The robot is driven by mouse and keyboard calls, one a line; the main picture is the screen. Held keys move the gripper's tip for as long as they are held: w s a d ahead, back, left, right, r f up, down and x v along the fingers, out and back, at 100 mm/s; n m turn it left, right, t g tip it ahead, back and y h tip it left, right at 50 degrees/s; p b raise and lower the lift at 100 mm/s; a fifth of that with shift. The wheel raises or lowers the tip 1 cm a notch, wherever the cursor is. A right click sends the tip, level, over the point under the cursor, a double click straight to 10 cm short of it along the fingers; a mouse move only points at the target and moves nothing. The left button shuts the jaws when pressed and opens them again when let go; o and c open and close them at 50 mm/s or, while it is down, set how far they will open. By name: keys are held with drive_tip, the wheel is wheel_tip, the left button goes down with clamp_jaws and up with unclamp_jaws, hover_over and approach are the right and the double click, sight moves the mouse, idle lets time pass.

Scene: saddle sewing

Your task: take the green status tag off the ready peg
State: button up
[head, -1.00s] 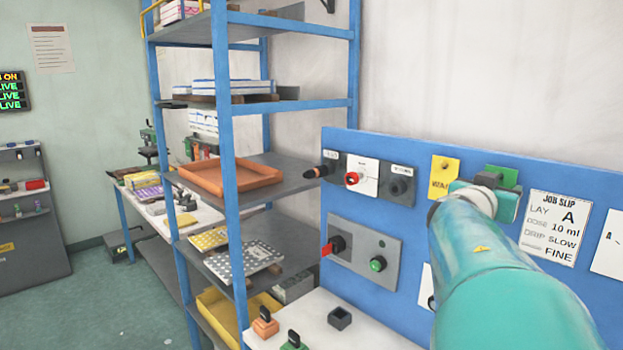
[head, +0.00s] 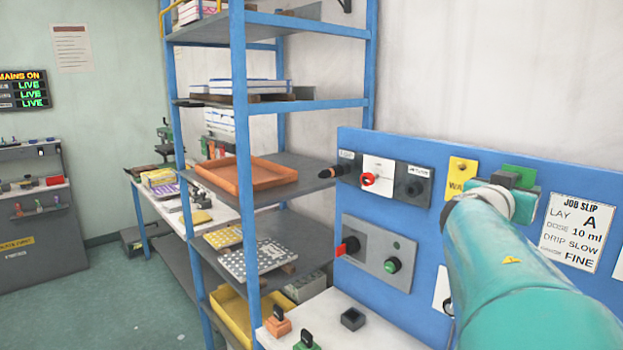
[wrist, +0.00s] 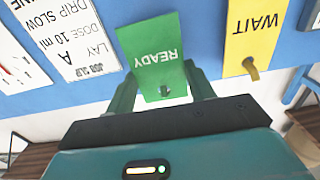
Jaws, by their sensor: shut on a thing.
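The green status tag (wrist: 150,55), printed READY, shows upside down in the wrist view, in front of the blue board. A hole with a peg or dark spot shows near its edge by my gripper. My gripper (wrist: 165,92) is shut on the tag, one finger at each side of it. In the head view the green tag (head: 519,174) shows partly behind my gripper (head: 508,186). Whether the tag is still on its peg cannot be told. The yellow WAIT tag (wrist: 255,25) hangs on its own peg (wrist: 250,68) beside it.
The blue board (head: 410,225) also carries the job slip (head: 572,230), a red knob (head: 368,179) and a green button (head: 392,265). A white bench (head: 375,325) lies below it. A blue-framed shelf rack (head: 245,150) with an orange tray (head: 247,172) stands to the left.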

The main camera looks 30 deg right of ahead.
drive_tip(key=shift+a+r, duration=0.1)
drive_tip(key=shift+a, duration=0.05)
drive_tip(key=shift+s+a+r, duration=0.1)
drive_tip(key=shift+s+a, duration=0.05)
drive_tip(key=shift+a, duration=0.65)
